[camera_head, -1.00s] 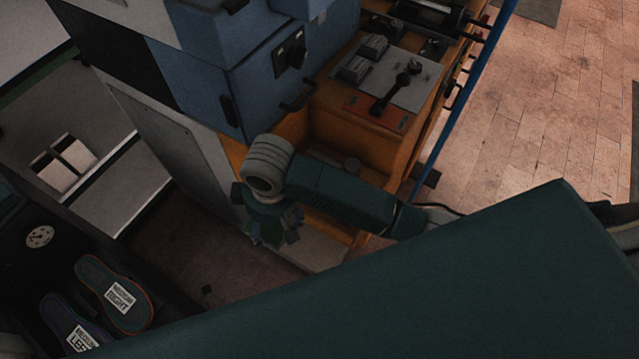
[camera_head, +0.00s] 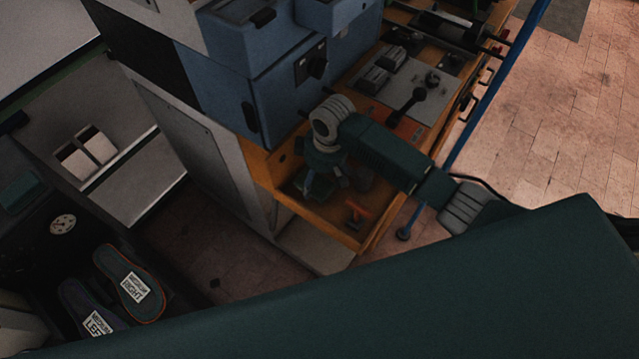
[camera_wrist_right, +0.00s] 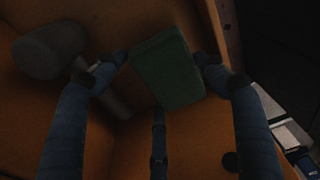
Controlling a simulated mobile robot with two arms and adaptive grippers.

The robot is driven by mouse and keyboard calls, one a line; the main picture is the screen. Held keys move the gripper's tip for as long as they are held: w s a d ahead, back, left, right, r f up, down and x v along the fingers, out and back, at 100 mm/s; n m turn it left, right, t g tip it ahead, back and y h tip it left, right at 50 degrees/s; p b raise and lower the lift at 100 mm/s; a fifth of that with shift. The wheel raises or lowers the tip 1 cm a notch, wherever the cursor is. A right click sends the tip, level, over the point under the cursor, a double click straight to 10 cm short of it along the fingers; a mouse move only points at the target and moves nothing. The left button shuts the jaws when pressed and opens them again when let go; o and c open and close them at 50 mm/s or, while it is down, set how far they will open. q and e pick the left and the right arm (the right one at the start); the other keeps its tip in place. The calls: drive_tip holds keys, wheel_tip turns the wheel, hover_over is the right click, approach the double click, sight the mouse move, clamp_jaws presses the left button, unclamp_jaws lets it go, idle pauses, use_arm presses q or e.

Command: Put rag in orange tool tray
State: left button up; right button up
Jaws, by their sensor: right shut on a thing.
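The orange tool tray (camera_head: 352,240) is the open front part of the orange bench. My right gripper (camera_head: 321,186) is over the tray, pointing down. In the right wrist view a green, folded, block-like rag (camera_wrist_right: 167,72) sits between the fingers of the right gripper (camera_wrist_right: 162,60), which is shut on it. The orange tray floor (camera_wrist_right: 190,140) fills the background behind it. I cannot tell whether the rag touches the floor. In the head view the gripper mostly hides the rag. My left gripper is not in view.
A grey mallet-like tool (camera_wrist_right: 50,52) lies in the tray beside the gripper. A small orange-red object (camera_head: 357,212) is near the tray's front corner. A blue machine (camera_head: 290,85) and a lever panel (camera_head: 405,85) stand behind. Two insoles (camera_head: 130,283) lie at lower left.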

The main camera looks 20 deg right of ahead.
sight(319, 186)
drive_tip(key=shift+f, duration=1.8)
drive_tip(key=shift+f, duration=0.1)
drive_tip(key=o, duration=1)
drive_tip(key=r, duration=0.8)
drive_tip(key=s+d+r, duration=0.1)
drive_tip(key=r, duration=0.3)
drive_tip(key=shift+s+r, duration=0.1)
